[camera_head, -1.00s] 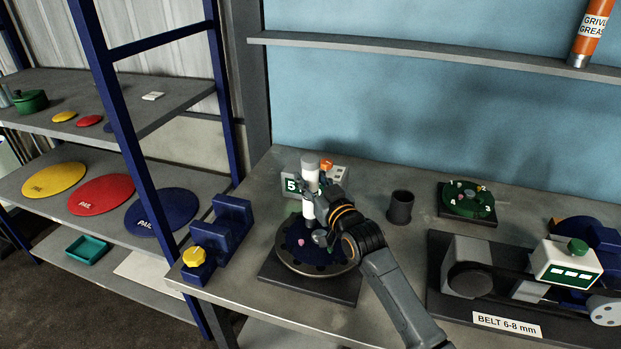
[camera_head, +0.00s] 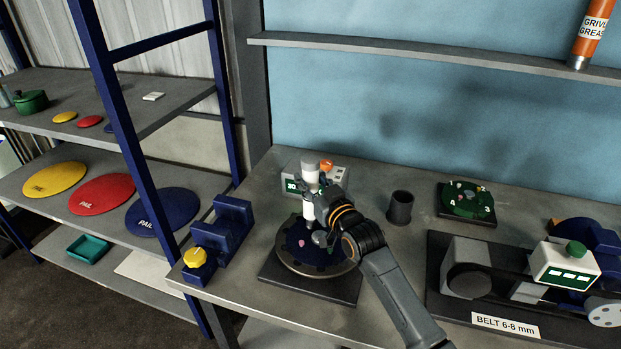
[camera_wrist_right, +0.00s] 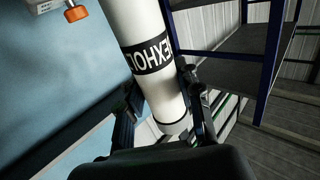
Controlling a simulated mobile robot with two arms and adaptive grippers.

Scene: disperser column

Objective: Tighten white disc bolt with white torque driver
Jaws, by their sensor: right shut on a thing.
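The white torque driver (camera_head: 310,173) stands nearly upright over the dark blue disc (camera_head: 297,257) with its grey ring. My right gripper (camera_head: 318,200) is shut on the driver's white body. In the right wrist view the driver (camera_wrist_right: 130,22), with a black lettered band, sits between the fingers (camera_wrist_right: 163,112). The driver's lower tip and the bolt under it are hidden by the gripper or too small to tell. A small pink bolt (camera_head: 302,243) shows on the disc's near left part. My left gripper is not in view.
A display box (camera_head: 292,186) with an orange knob (camera_head: 326,165) stands behind the driver. A dark cup (camera_head: 400,207) and a green round fixture (camera_head: 467,199) are to the right. A blue bracket (camera_head: 232,222) and yellow knob (camera_head: 194,257) are left. A belt unit (camera_head: 468,280) fills the far right.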

